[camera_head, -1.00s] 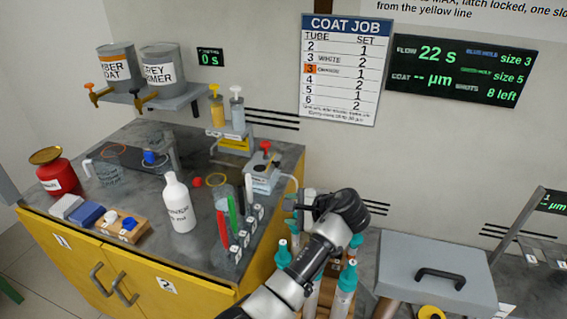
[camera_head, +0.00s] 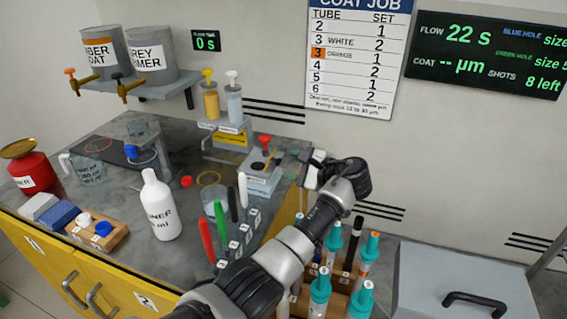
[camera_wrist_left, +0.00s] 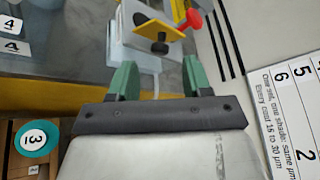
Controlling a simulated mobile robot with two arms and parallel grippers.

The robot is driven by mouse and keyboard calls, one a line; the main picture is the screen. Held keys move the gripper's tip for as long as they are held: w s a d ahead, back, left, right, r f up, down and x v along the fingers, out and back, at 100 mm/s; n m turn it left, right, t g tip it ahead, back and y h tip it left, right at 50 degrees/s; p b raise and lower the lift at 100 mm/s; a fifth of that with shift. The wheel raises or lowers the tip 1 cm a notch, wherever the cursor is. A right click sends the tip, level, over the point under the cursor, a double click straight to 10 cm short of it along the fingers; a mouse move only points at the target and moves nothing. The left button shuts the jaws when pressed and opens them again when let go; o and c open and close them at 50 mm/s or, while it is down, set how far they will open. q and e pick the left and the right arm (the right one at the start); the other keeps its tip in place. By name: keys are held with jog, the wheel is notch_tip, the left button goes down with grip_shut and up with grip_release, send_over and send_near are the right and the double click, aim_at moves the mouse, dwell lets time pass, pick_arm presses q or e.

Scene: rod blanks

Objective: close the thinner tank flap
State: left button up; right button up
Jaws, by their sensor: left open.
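A small pale grey box (camera_head: 263,180) with a red knob (camera_head: 265,140) stands near the right end of the dark worktop. In the left wrist view the box (camera_wrist_left: 140,52) lies ahead, with a yellow plate (camera_wrist_left: 152,27) bearing a black knob on its top and a red knob (camera_wrist_left: 193,18) beside it. I take this as the thinner tank and flap; its label is unreadable, and how far the flap is open I cannot tell. My left gripper (camera_head: 304,158) is right of the box, apart from it. Its green fingers (camera_wrist_left: 158,80) are open and empty. My right gripper is out of view.
A white thinner bottle (camera_head: 159,205), coloured pens (camera_head: 220,221) and a clear beaker (camera_head: 214,203) stand left of the box. Teal-capped tubes (camera_head: 320,285) in a wooden rack sit below my left arm. The coat job chart (camera_head: 352,62) hangs on the wall behind.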

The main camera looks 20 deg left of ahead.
pick_arm(q)
jog(key=shift+x, duration=2.05)
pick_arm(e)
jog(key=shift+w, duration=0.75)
